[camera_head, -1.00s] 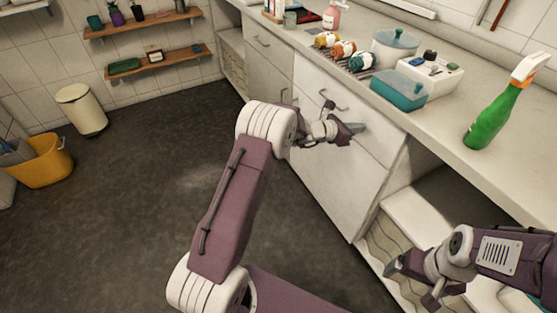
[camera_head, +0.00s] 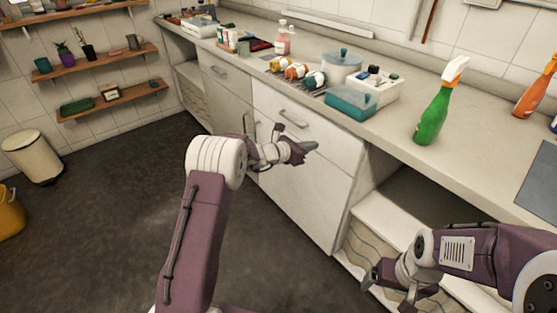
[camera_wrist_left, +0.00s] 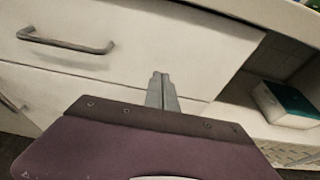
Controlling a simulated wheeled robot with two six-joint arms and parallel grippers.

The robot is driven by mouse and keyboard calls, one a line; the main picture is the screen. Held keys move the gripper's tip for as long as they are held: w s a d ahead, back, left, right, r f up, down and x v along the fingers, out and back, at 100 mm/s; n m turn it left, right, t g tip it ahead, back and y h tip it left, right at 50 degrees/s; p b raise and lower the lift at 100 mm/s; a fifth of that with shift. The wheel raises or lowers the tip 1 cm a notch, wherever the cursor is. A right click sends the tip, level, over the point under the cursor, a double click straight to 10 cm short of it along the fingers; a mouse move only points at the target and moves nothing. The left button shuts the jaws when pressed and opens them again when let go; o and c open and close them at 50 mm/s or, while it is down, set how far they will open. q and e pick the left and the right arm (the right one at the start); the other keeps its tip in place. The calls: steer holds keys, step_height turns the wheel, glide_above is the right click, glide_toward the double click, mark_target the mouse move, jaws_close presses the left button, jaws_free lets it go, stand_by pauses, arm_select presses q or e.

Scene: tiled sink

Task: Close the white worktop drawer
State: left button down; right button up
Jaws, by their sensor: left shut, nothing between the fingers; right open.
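The white worktop drawer (camera_head: 325,133) is under the counter, with its grey bar handle (camera_head: 293,120) on the front. Its front looks flush or nearly flush with the cabinet; I cannot tell whether a small gap remains. My left gripper (camera_head: 310,148) is shut and empty, in front of the drawer's lower part, right of and below the handle. In the left wrist view its fingers (camera_wrist_left: 162,92) point at the drawer front (camera_wrist_left: 170,35), with the handle (camera_wrist_left: 68,41) to their left. Contact is unclear. My right gripper (camera_head: 384,289) is open and empty, low by the open shelf.
Right of the drawer is an open shelf bay (camera_head: 400,190). The dark floor (camera_head: 110,210) at left is clear.

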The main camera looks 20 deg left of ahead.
arm_select(q)
steer(key=p+v, duration=0.1)
steer(key=v, duration=0.8)
steer(key=shift+s+a, duration=0.15)
steer(key=shift+a, duration=0.05)
